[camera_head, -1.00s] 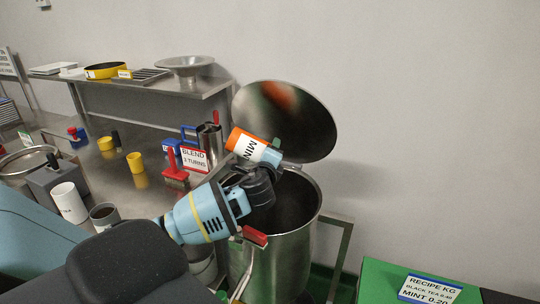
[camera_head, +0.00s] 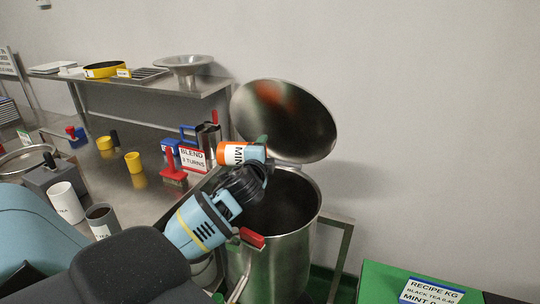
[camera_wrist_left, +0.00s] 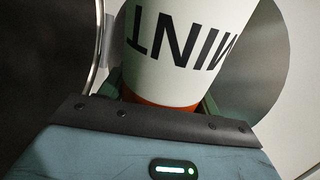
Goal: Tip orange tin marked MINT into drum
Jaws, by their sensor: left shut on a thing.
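The orange tin (camera_head: 224,153) has a white label reading MINT. My left gripper (camera_head: 258,152) is shut on it and holds it near the drum's mouth. In the head view the tin lies close to horizontal, its orange end pointing left. In the left wrist view the tin (camera_wrist_left: 185,50) sits between the fingers, its lettering upside down and an orange band close to the gripper. The steel drum (camera_head: 280,262) stands open below and right of the tin, its round lid (camera_head: 300,120) raised behind. The tin's mouth and contents are hidden. My right gripper is out of view.
A red handle (camera_head: 252,237) sticks out at the drum's front left. A BLEND 3 TURNS sign (camera_head: 194,160) and a red scoop-like tool (camera_head: 173,170) stand on the steel table left of the drum. A RECIPE KG card (camera_head: 432,291) lies on a green surface at right.

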